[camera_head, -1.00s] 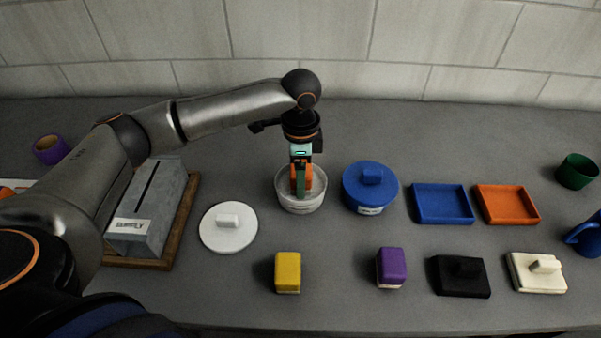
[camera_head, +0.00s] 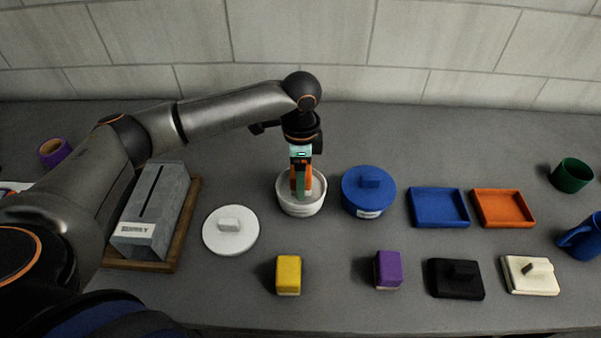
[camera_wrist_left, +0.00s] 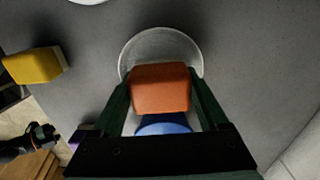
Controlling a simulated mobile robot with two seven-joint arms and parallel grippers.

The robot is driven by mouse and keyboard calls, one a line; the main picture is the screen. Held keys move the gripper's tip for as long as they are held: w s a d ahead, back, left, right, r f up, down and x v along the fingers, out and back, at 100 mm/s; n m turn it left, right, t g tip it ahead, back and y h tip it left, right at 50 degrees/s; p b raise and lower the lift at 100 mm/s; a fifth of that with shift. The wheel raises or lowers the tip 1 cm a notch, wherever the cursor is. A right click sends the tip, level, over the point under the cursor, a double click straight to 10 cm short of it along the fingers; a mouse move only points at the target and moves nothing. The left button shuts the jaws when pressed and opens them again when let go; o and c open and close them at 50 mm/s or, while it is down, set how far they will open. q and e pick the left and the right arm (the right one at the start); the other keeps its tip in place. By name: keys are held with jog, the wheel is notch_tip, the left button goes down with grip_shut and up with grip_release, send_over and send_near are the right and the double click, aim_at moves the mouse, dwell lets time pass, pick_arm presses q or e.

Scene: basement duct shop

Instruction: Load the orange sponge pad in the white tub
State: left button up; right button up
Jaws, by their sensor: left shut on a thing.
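My left gripper (camera_head: 301,183) points straight down over the white tub (camera_head: 303,209). It is shut on the orange sponge pad (camera_wrist_left: 161,88), one green finger on each side. In the head view the fingers and pad (camera_head: 293,184) overlap the tub's opening, and the pad's lower end appears within the rim. I cannot tell whether it touches the tub floor. The tub's rim shows around the pad in the wrist view (camera_wrist_left: 126,53).
A lidded blue tub (camera_head: 369,194) stands close right of the white tub. A white lid (camera_head: 240,240) lies left. Yellow (camera_head: 288,272) and purple (camera_head: 388,267) blocks sit in front. Blue (camera_head: 439,207) and orange (camera_head: 503,208) trays are farther right; a grey slotted box (camera_head: 150,215) stands left.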

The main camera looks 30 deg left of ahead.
pick_arm(q)
jog(key=shift+r, duration=2.8)
jog(key=s+n, duration=0.1)
jog(key=d+n, duration=0.1)
jog(key=shift+s+r+n, duration=0.2)
jog(key=shift+s+n, duration=0.1)
jog(key=shift+s, duration=0.05)
jog(key=s+d+r+n, duration=0.2)
jog(key=s+n, duration=0.5)
jog(key=n, duration=0.2)
jog(key=shift+n, duration=0.4)
